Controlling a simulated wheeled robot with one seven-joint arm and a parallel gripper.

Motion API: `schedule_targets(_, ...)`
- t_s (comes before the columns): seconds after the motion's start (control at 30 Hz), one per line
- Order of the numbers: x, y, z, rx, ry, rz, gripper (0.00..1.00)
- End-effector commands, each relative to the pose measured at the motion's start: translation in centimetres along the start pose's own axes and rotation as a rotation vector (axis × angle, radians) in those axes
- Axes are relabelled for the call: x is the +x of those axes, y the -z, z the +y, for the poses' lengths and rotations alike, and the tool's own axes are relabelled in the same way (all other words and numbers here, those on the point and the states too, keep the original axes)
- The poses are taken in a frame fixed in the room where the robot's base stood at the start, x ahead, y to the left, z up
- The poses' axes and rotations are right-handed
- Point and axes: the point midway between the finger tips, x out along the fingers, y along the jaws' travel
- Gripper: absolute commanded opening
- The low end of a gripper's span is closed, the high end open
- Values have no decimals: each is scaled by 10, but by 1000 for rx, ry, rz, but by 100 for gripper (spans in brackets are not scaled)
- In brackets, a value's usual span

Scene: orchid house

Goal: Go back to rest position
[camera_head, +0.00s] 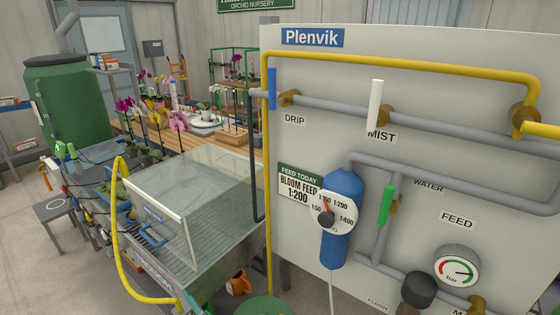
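My gripper and arm do not show in the head camera view. In front of me, at the right, stands a grey panel (430,75) marked Plenvik with pipes and valves. A blue lever (272,89) at DRIP, a white lever (375,105) at MIST and a green lever (386,205) near WATER all stand upright. A blue cylinder (338,252) carries a round ratio dial (345,213) with a red pointer. A card (299,187) reads "BLOOM FEED 1:200". A pressure gauge (457,267) and a black knob (419,290) sit low on the panel.
A clear-lidded bench (185,190) with a slatted top stands left of the panel, with a yellow hose (117,225) at its left. A green tank (75,105) and a stool (58,210) are further left. Orchids stand on a wooden table behind. Bare floor shows at lower left.

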Motion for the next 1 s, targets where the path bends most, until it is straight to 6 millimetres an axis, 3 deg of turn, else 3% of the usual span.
schedule_targets(0.27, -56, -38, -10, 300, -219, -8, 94)
schedule_targets(0.47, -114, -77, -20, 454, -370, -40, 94)
schedule_targets(0.8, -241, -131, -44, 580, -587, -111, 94)
schedule_targets(1.0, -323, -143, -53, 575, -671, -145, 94)
